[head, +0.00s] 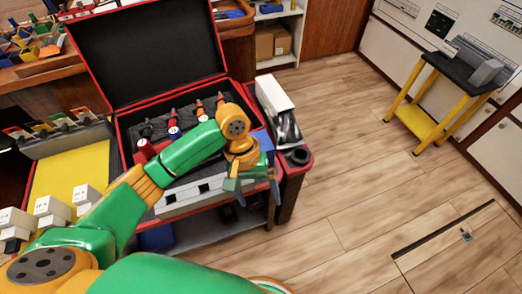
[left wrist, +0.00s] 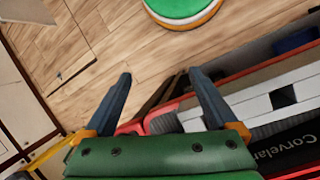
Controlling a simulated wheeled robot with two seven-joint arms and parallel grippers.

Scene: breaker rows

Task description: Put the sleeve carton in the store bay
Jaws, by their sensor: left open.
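I cannot tell for sure which thing is the sleeve carton. A white box (head: 268,90) stands at the right side of the open red-edged case (head: 97,62), a dark and white shape below it. A long pale block with dark square openings (head: 190,198) lies along the case's front and also shows in the left wrist view (left wrist: 245,108). My left gripper (head: 252,187) is open and empty, near the case's front right corner; its two fingers show in the left wrist view (left wrist: 160,80). No store bay is clearly identifiable. My right gripper is not in view.
Red-handled tools (head: 173,125) sit in the case's dark foam. White blocks (head: 50,208) stand at left beside a yellow panel (head: 68,163). A yellow-legged stand (head: 440,95) is at right. Cardboard boxes (head: 268,43) sit on a back shelf. The wooden floor between is clear.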

